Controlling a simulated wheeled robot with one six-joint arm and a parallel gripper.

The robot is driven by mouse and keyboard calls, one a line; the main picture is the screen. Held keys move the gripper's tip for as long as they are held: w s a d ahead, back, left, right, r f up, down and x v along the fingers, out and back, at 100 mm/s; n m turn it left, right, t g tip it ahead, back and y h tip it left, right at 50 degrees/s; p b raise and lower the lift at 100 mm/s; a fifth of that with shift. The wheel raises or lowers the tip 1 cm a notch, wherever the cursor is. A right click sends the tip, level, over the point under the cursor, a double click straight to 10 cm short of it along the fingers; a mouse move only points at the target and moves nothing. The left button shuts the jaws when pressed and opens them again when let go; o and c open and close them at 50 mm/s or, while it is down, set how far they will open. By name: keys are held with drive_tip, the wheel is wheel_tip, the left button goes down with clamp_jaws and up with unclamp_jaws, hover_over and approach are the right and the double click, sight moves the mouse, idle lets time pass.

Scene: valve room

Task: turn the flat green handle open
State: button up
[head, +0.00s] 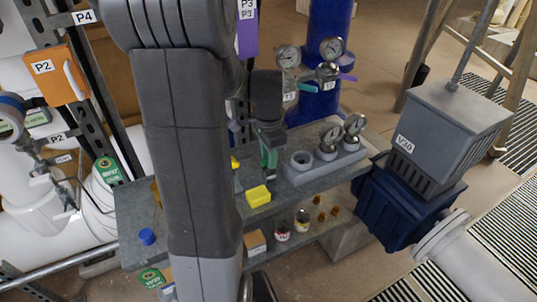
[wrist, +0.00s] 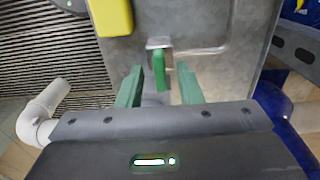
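A narrow green piece, which looks like the flat green handle (wrist: 159,72), stands in front of a small silver metal fitting (wrist: 160,43) in the wrist view. My gripper (wrist: 160,92) is open, with one green finger on each side of that piece. Gaps show between the piece and both fingers, the wider one on the right. In the head view my gripper (head: 269,158) points down over the grey bench. There the handle cannot be told apart from the green fingers.
A yellow block (head: 258,196) lies on the bench (head: 208,235) near my gripper. A grey block with gauges (head: 325,164) stands to its right. Behind is a blue tank (head: 318,105) with gauges and a teal lever (head: 307,87). A blue cap (head: 147,236) lies at the left.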

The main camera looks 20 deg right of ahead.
drive_tip(key=shift+c, duration=0.2)
clamp_jaws()
drive_tip(key=shift+n, duration=0.3)
drive_tip(key=n, duration=0.3)
drive_tip(key=shift+n, duration=0.3)
drive_tip(key=n, duration=0.4)
drive_tip(key=shift+n, duration=0.3)
drive_tip(key=n, duration=0.4)
drive_tip(key=shift+n+p, duration=0.3)
drive_tip(key=shift+p, duration=0.05)
drive_tip(key=n, duration=0.4)
drive_tip(key=shift+w+n, duration=0.1)
drive_tip(key=shift+n, duration=0.2)
